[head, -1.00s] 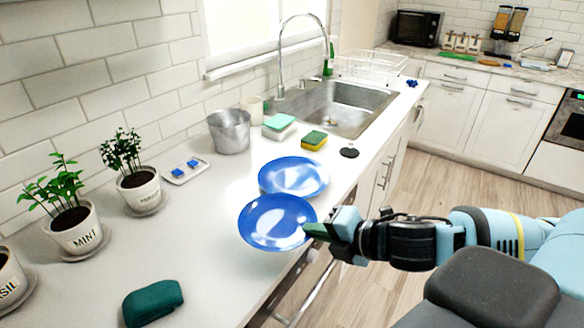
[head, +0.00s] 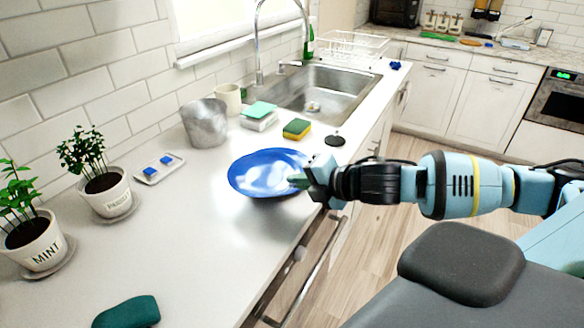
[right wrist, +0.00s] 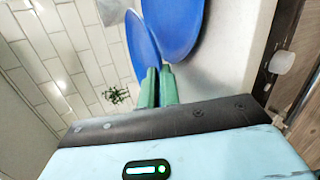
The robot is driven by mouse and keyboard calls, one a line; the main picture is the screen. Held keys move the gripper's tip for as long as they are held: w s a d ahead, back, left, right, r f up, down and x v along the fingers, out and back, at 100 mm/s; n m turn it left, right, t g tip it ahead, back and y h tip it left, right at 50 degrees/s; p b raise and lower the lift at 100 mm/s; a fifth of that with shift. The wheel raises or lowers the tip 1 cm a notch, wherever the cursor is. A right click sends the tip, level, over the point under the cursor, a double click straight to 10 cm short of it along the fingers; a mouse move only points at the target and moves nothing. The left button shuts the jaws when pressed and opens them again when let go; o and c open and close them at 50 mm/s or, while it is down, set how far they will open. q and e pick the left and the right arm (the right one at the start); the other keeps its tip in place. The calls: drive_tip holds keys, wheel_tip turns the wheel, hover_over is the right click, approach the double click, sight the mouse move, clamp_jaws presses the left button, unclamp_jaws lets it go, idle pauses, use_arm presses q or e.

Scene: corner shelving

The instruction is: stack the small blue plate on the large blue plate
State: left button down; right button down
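My right gripper (head: 302,181) reaches in from the right in the head view, at the right edge of a blue plate outline over the counter. In the right wrist view its green fingers (right wrist: 157,88) are close together on the rim of the small blue plate (right wrist: 143,45). The large blue plate (right wrist: 182,25) shows beside it, on the counter side. In the head view the small plate (head: 262,174) appears above the large one, and the two overlap so closely that I cannot separate them. A gap or contact between them is not clear.
A metal pot (head: 205,123), a cup (head: 229,98), a sponge (head: 297,129) and a teal-topped block (head: 260,114) stand behind the plates, near the sink (head: 318,93). Potted plants (head: 105,192) line the wall at left.

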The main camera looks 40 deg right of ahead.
drive_tip(key=w+d, duration=0.2)
drive_tip(key=w, duration=0.1)
drive_tip(key=w+d, duration=0.4)
drive_tip(key=w, duration=0.1)
drive_tip(key=shift+w+f, duration=0.35)
wheel_tip(320, 180, down, 4)
drive_tip(key=shift+r, duration=0.2)
drive_tip(key=shift+f, duration=0.1)
drive_tip(key=c, duration=2.1)
unclamp_jaws()
drive_tip(key=shift+f, duration=0.25)
drive_tip(key=shift+o, duration=0.9)
drive_tip(key=shift+s, duration=0.1)
drive_tip(key=shift+r, duration=0.1)
